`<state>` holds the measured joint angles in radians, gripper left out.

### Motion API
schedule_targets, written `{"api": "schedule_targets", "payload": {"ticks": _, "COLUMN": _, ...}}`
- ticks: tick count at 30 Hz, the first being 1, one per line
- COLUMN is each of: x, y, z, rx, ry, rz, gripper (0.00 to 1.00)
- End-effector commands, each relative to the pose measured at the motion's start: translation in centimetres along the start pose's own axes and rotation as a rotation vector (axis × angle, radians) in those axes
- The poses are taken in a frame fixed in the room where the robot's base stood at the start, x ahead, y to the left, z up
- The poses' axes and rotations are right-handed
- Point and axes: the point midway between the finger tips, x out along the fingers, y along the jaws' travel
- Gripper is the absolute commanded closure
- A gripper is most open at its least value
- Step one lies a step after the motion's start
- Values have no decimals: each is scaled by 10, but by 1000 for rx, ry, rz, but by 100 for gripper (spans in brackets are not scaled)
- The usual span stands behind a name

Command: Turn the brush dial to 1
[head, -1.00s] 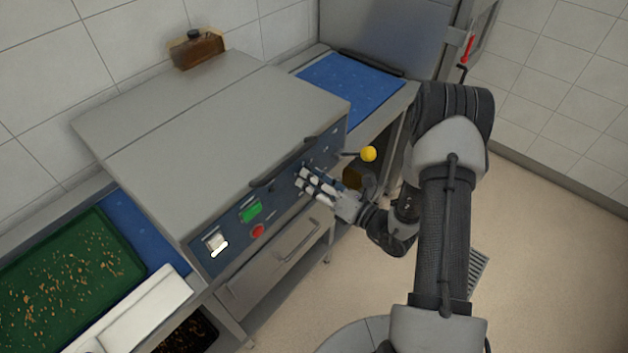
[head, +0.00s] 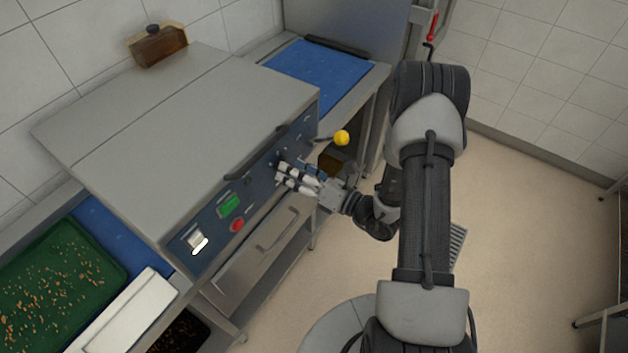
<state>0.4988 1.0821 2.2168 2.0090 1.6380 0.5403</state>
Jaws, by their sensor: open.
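The machine's dark control panel (head: 215,217) runs along the front of a grey steel housing. My gripper (head: 284,172) is at the right part of this panel, with its fingers pointing at the panel face. It is open around or just in front of a small dark knob there; I cannot tell whether it touches it. The knob is mostly hidden by the fingers, and its label and setting are too small to read. I cannot confirm that it is the brush dial.
Left of my gripper are a green button (head: 230,206), a red button (head: 237,225) and a white-handled switch (head: 197,243). A lever with a yellow ball (head: 341,138) sticks out close to the right. A drawer (head: 262,255) is below. A green tray (head: 62,285) lies at left.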

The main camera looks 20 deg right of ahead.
Motion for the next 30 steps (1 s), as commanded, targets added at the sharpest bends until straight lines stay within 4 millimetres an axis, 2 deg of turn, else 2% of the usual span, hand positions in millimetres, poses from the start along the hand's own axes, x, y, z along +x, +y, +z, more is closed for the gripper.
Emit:
{"api": "schedule_targets", "payload": {"ticks": 6, "x": -50, "y": -2, "z": 1, "rx": 2, "ry": -5, "rz": -8, "gripper": 42}}
{"api": "schedule_targets", "payload": {"ticks": 13, "x": -88, "y": -1, "z": 1, "rx": 1, "ry": -4, "rz": -4, "gripper": 42}}
{"api": "schedule_targets", "payload": {"ticks": 18, "x": -100, "y": 0, "z": 0, "rx": 0, "ry": -1, "rz": -2, "gripper": 42}}
{"api": "schedule_targets", "payload": {"ticks": 30, "x": -102, "y": 0, "z": 0, "rx": 0, "ry": 0, "rz": -1, "gripper": 42}}
